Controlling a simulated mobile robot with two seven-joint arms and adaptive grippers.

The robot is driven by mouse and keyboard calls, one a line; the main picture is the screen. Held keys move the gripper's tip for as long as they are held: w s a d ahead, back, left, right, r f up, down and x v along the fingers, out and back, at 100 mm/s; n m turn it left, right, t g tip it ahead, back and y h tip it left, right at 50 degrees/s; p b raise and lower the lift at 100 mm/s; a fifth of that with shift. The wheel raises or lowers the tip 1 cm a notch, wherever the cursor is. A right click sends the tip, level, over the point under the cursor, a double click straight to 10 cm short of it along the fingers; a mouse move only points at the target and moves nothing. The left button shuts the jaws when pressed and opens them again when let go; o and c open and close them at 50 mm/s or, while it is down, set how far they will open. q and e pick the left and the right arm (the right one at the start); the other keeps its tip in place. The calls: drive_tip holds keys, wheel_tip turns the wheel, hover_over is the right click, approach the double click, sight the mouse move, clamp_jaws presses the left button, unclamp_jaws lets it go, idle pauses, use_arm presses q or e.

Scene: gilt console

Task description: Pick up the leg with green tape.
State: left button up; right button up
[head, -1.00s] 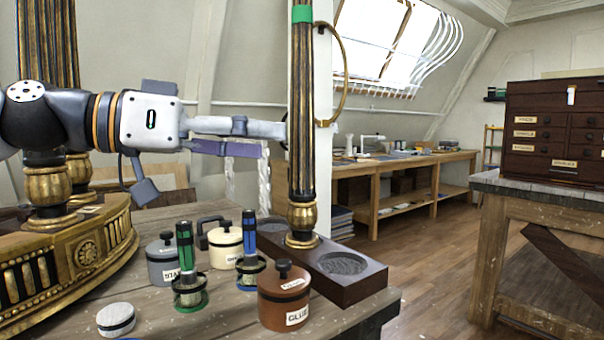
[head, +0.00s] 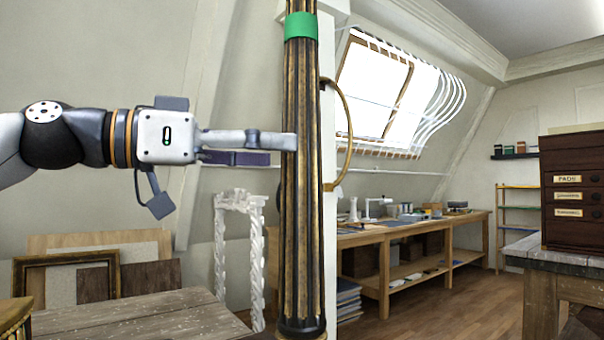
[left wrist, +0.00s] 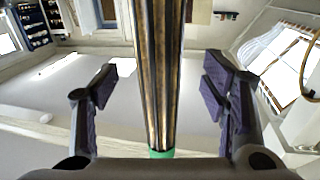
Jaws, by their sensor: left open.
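The leg with green tape (head: 301,190) is a dark, fluted column with gilt stripes. My left gripper (left wrist: 162,85) is open around the shaft in the left wrist view, with a gap between the leg and each finger pad. The green tape also shows at the bottom of that view. In the head view the left fingers (head: 285,148) reach the leg from the left, below the tape. My right gripper is not in view.
A wooden table top (head: 150,325) lies at lower left, with frames and boards (head: 100,270) leaning behind it. A long workbench (head: 420,235) runs along the back wall. A dark drawer cabinet (head: 575,195) stands on a table at right. Wooden floor shows between them.

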sight(285, 70)
use_arm(q)
drive_tip(key=x, duration=0.5)
drive_tip(key=shift+d+p, duration=0.2)
drive_tip(key=shift+p, duration=0.15)
drive_tip(key=shift+a+f, duration=0.1)
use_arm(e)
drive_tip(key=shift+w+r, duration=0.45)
use_arm(q)
drive_tip(key=c, duration=1.3)
drive_tip(key=shift+c, duration=0.4)
wheel_tip(285, 70, up, 10)
drive_tip(key=shift+s+r+p, duration=0.1)
drive_tip(key=shift+r+p, duration=0.1)
drive_tip(key=shift+p, duration=0.5)
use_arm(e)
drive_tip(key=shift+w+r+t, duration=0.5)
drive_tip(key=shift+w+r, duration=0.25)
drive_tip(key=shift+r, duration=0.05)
